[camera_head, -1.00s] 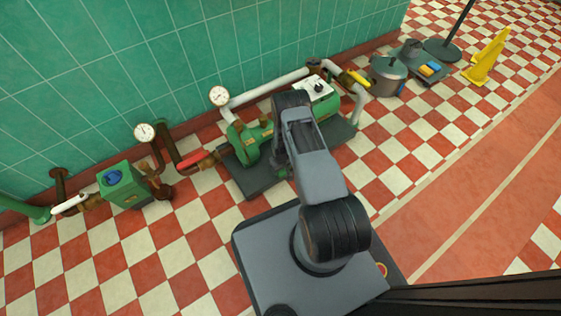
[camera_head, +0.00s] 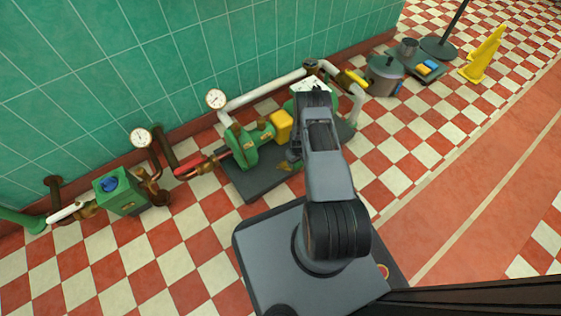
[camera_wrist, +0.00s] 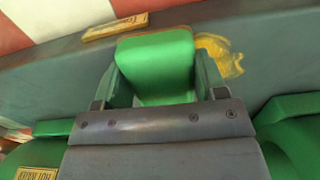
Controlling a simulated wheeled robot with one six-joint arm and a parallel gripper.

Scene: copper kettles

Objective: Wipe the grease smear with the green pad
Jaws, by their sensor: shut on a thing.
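The green pad (camera_wrist: 155,65) is a thick block held between the two fingers of my gripper (camera_wrist: 160,82), which is shut on it. The grease smear (camera_wrist: 222,52) is a yellow-brown patch on the dark grey base plate (camera_wrist: 270,55), just right of the pad in the wrist view. I cannot tell whether the pad touches the plate. In the head view the smear (camera_head: 284,167) shows in part on the plate beside my gripper (camera_head: 294,156). The pad is hidden by my arm there.
A green pump (camera_head: 241,150) and a yellow guard (camera_head: 281,125) stand on the plate. A green box (camera_head: 120,190) and gauges (camera_head: 215,99) are at left. A grey pot (camera_head: 386,75) and yellow wet-floor sign (camera_head: 484,55) are at right. Checkered floor in front is free.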

